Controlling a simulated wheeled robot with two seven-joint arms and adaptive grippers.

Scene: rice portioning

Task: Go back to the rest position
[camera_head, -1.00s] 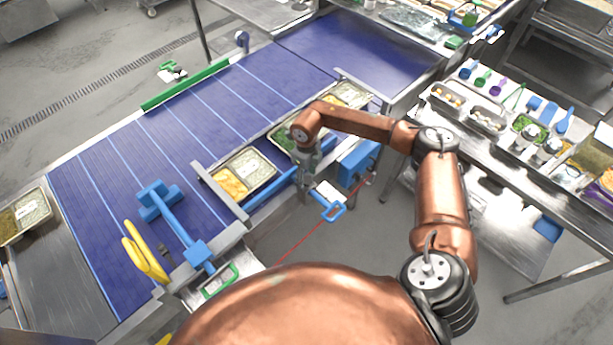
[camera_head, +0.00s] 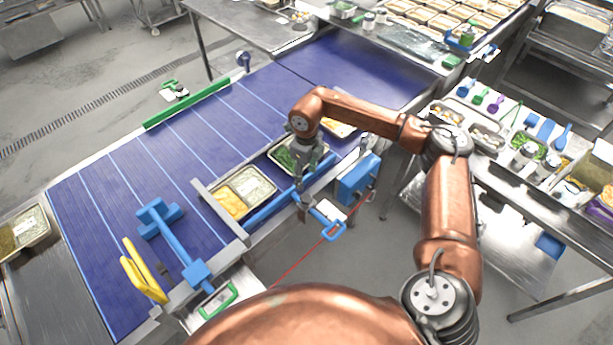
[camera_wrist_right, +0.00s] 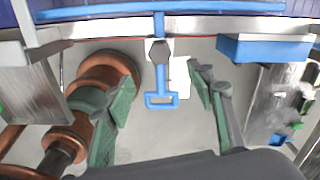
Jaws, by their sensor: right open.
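My right gripper (camera_head: 305,190) hangs over the near edge of the blue conveyor, beside a tray with green food (camera_head: 284,156). In the right wrist view my right gripper (camera_wrist_right: 163,100) has its two green-padded fingers spread apart with nothing held between them. A blue handle (camera_wrist_right: 161,99) shows beyond the fingers there, below the conveyor edge; it also shows in the head view (camera_head: 333,231). My left gripper is not in view.
The blue conveyor (camera_head: 160,150) carries a tray with yellow food and rice (camera_head: 240,193). A blue box (camera_head: 357,180) sits at its near edge. A side table at right holds food pans and scoops (camera_head: 497,103). Grey floor (camera_head: 390,255) is clear between.

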